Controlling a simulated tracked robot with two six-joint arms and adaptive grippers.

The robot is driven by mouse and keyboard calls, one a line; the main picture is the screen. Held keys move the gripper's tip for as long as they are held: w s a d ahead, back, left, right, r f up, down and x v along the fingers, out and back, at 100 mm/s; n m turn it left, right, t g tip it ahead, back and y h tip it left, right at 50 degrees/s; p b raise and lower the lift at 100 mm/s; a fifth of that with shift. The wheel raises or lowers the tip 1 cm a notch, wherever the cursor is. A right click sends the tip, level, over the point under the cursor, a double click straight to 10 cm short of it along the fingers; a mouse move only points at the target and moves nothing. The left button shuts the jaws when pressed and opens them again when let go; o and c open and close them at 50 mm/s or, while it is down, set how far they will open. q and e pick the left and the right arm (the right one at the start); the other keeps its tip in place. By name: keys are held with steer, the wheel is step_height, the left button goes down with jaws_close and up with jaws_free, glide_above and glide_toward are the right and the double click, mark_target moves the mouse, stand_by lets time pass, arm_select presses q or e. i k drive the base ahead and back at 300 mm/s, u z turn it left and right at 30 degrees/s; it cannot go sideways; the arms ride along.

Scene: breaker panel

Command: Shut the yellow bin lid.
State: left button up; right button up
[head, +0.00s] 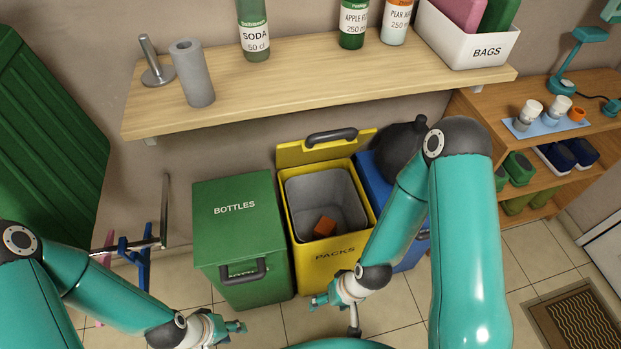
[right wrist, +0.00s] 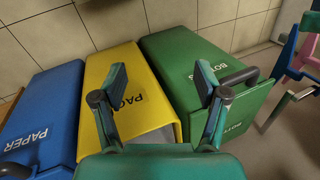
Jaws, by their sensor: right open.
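The yellow bin (head: 327,264), labelled PACKS, stands open between two other bins. Its lid (head: 292,153) is raised at the back, near the wall, with a dark handle (head: 331,137) at its top. A small orange-brown block (head: 325,226) lies inside the bin. My right gripper (head: 322,299) is open in front of the yellow bin, low and apart from the lid. In the right wrist view its two fingers (right wrist: 161,80) are spread with the yellow bin (right wrist: 108,65) behind them. My left gripper (head: 240,327) is low in front of the green bin; its opening is too small to judge.
A closed green bin (head: 234,212), labelled BOTTLES, stands left of the yellow one. A blue bin (head: 372,183) stands right, partly behind my right arm, with a dark bag (head: 395,150) on it. A wooden shelf (head: 290,88) with bottles overhangs behind the bins.

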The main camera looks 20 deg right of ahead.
mark_target(340, 142)
steer(key=z, duration=0.55)
steer(key=k, duration=0.95)
steer(key=u, duration=0.55)
